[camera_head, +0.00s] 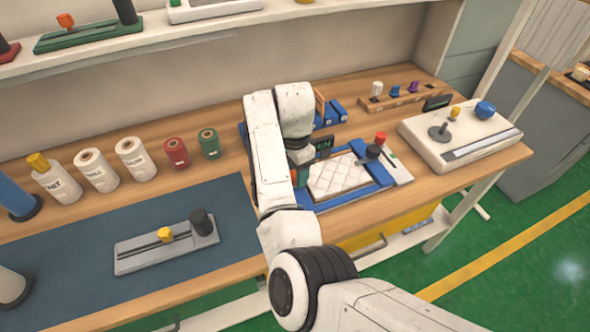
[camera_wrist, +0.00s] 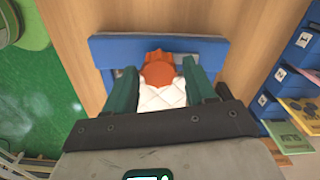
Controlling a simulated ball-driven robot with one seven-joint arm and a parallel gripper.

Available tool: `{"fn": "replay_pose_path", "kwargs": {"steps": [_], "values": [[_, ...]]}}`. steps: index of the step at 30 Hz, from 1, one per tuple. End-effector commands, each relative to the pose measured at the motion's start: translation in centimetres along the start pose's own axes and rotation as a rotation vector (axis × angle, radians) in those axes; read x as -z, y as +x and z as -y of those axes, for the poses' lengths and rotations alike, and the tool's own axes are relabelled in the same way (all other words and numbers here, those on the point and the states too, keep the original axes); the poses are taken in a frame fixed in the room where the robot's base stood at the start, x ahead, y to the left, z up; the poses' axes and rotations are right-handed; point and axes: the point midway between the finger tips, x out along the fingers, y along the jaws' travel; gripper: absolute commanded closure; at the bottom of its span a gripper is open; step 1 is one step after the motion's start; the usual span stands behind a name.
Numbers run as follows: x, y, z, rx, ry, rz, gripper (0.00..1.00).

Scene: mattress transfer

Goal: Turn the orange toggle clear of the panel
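In the head view the quilted panel (camera_head: 338,176) lies in a blue frame (camera_head: 350,198). My gripper (camera_head: 300,160) is over the frame's left end, and my arm largely hides the toggle there.
A red-topped lever unit (camera_head: 398,172) stands at the frame's right, and a white machine (camera_head: 460,135) beyond it. Thread spools (camera_head: 135,158) stand left. Blue bins (camera_wrist: 278,78) show right in the wrist view. The blue mat (camera_head: 80,250) has free room around a grey slider (camera_head: 168,246).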

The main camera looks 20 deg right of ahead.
Motion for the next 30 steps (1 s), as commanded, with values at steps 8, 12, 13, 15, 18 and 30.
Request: {"fn": "replay_pose_path", "kwargs": {"steps": [8,12,13,15,18,30], "values": [[0.0,0.0,-0.1,-0.001,0.002,0.0,0.39],[0.1,-0.7,0.0,0.0,0.002,-0.001,0.39],[0.1,-1.1,0.0,0.0,0.002,0.0,0.39],[0.1,-2.1,0.0,0.002,0.002,-0.001,0.39],[0.1,-4.0,0.1,0.004,0.002,0.0,0.39],[0.0,-10.2,0.0,0.0,0.001,0.0,0.39]]}}
